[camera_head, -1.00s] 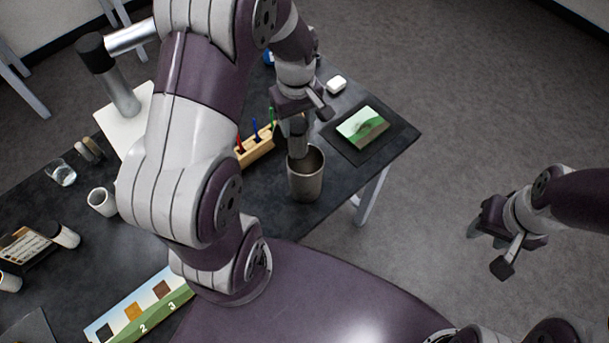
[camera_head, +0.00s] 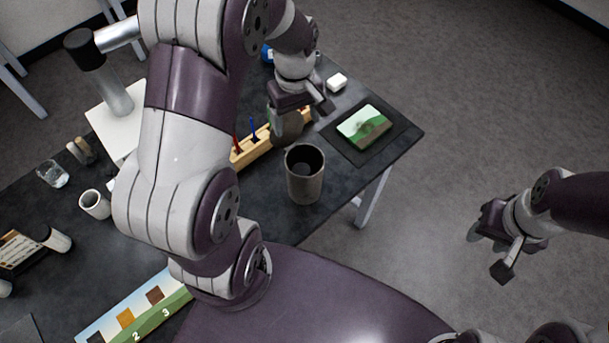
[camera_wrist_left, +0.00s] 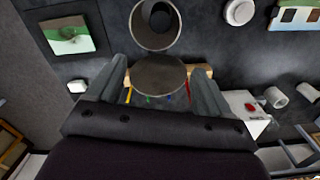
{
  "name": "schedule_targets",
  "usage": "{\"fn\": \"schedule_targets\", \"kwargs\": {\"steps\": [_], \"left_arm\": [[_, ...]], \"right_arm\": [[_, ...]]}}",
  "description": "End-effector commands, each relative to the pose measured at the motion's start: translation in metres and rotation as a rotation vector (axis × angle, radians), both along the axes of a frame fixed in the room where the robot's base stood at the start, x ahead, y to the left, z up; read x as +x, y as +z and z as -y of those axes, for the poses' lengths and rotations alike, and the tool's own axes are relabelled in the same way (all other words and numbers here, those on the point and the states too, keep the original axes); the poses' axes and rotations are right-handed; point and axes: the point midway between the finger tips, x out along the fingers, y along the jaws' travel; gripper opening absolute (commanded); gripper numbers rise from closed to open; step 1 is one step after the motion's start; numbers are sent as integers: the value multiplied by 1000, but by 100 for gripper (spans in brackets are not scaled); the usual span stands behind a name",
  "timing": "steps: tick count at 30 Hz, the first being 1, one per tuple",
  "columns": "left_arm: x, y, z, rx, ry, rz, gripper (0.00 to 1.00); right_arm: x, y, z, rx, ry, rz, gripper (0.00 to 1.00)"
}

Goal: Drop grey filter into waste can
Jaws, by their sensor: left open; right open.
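The waste can (camera_head: 305,188) is a grey-brown open cylinder standing upright near the table's right edge; its mouth also shows in the left wrist view (camera_wrist_left: 136,27). A dark round shape (camera_head: 303,168) lies inside it; I cannot tell whether it is the grey filter or the can's floor. My left gripper (camera_head: 287,138) is open, above the table and just behind the can. In the left wrist view, a round grey-brown shape (camera_wrist_left: 160,75) shows between its fingers; I cannot tell what it is. My right gripper (camera_head: 485,240) is open over the floor at right.
A wooden pen block (camera_head: 247,152) stands behind the can. A landscape picture (camera_head: 364,127) on a dark mat and a white block (camera_head: 337,81) lie near the table's right end. A white cup (camera_head: 95,204), a glass (camera_head: 53,174) and a numbered colour card (camera_head: 135,318) are at left.

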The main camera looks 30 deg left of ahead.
Motion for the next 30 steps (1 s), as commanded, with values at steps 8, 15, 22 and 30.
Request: {"fn": "schedule_targets", "kwargs": {"steps": [8,15,22,30], "left_arm": [[0,83,-1,-1,0,-1,80],[0,104,-2,-2,0,-1,80],[0,102,-2,-1,0,-1,80],[1,102,-2,-1,-10,0,80]], "right_arm": [[0,8,0,0,0,-1,43],[0,26,0,0,0,0,43],[0,24,0,0,0,-1,43],[0,24,0,0,0,0,43]]}}
